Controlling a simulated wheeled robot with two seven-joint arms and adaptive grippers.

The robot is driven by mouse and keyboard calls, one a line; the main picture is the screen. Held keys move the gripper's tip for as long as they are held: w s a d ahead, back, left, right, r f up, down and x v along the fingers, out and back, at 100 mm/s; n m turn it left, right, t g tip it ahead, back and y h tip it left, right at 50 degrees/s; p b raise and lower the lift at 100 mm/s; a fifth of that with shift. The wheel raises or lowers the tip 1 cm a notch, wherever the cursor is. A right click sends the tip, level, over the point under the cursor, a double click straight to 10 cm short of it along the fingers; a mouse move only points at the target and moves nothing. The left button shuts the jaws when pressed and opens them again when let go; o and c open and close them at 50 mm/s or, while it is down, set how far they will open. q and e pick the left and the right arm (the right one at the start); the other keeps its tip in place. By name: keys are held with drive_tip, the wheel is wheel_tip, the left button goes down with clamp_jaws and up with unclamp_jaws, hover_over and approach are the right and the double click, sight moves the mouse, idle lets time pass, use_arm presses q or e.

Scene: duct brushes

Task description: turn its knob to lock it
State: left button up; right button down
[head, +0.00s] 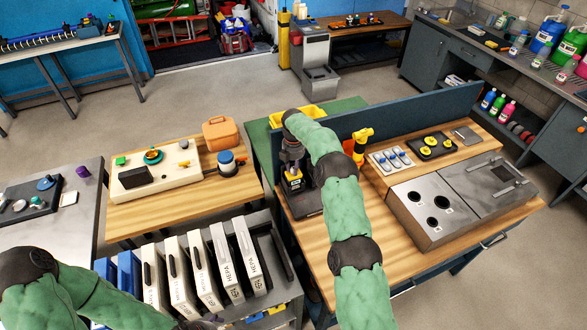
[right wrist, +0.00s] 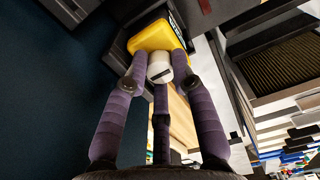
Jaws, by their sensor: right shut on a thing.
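A yellow and black device (head: 294,184) stands on a dark base at the left end of the right-hand wooden bench. My right gripper (head: 292,158) is right over it, coming down from above. In the right wrist view the yellow body (right wrist: 150,36) lies beyond the fingers. A pale round knob (right wrist: 159,72) with a dark slot across its face sits between the fingertips of my right gripper (right wrist: 160,66), which are closed on it. My left arm enters at the lower left of the head view; only a dark bit of its gripper (head: 200,323) shows at the bottom edge.
A blue-grey panel (head: 410,112) runs along the back of the right bench. A yellow-orange tool (head: 361,143) stands to the right of my right gripper. A steel box with round holes (head: 432,203) and a rack of HEPA filters (head: 222,262) flank the bench's near part.

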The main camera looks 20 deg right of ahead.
drive_tip(key=c, duration=1.3)
unclamp_jaws()
wheel_tip(320, 180, up, 12)
drive_tip(key=shift+f, duration=0.1)
